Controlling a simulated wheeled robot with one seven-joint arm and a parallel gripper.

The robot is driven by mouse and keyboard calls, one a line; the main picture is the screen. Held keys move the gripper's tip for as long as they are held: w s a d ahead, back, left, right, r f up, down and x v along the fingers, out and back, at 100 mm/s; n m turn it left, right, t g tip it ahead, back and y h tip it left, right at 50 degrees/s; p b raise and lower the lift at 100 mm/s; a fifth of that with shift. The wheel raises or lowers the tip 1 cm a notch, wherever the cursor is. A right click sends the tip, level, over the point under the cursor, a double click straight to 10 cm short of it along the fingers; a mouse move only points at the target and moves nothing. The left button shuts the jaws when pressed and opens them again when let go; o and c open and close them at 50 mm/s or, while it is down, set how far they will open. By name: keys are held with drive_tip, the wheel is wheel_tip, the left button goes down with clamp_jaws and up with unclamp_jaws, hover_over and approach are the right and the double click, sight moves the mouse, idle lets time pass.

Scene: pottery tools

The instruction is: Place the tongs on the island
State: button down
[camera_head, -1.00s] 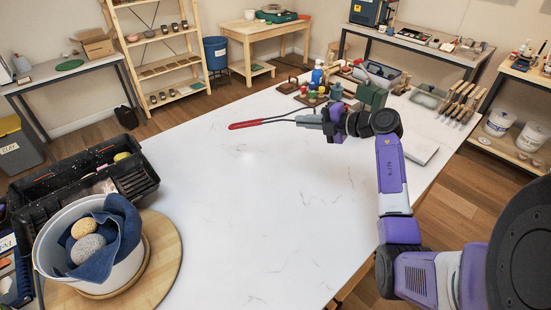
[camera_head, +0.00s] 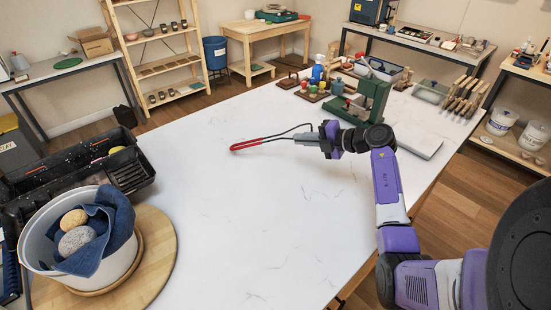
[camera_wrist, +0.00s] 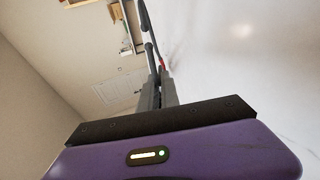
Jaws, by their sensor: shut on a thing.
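The tongs (camera_head: 262,142) have red-coated ends pointing left and thin dark metal arms. My gripper (camera_head: 304,138) is shut on their right end, and the tongs reach out to the left over the white marbled island (camera_head: 225,205). Whether the tongs touch the top or hang just above it, I cannot tell. In the wrist view the grey fingers (camera_wrist: 158,90) close around the tongs' dark metal arms (camera_wrist: 147,30), with a bit of red showing beyond the fingertips.
A white bucket (camera_head: 122,262) with a blue cloth and stones stands on a round wooden board (camera_head: 160,262) at the left. Behind it is a black tool tray (camera_head: 140,172). A green press (camera_head: 370,98) and small bottles stand at the far right. The island's middle is clear.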

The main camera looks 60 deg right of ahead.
drive_tip(key=shift+f, duration=0.65)
drive_tip(key=c, duration=1.7)
unclamp_jaws()
drive_tip(key=shift+c, duration=0.2)
drive_tip(key=p+v, duration=0.4)
drive_tip(key=v, duration=0.4)
wheel_tip(320, 180, up, 7)
drive_tip(key=s, duration=0.2)
drive_tip(key=shift+s, duration=0.4)
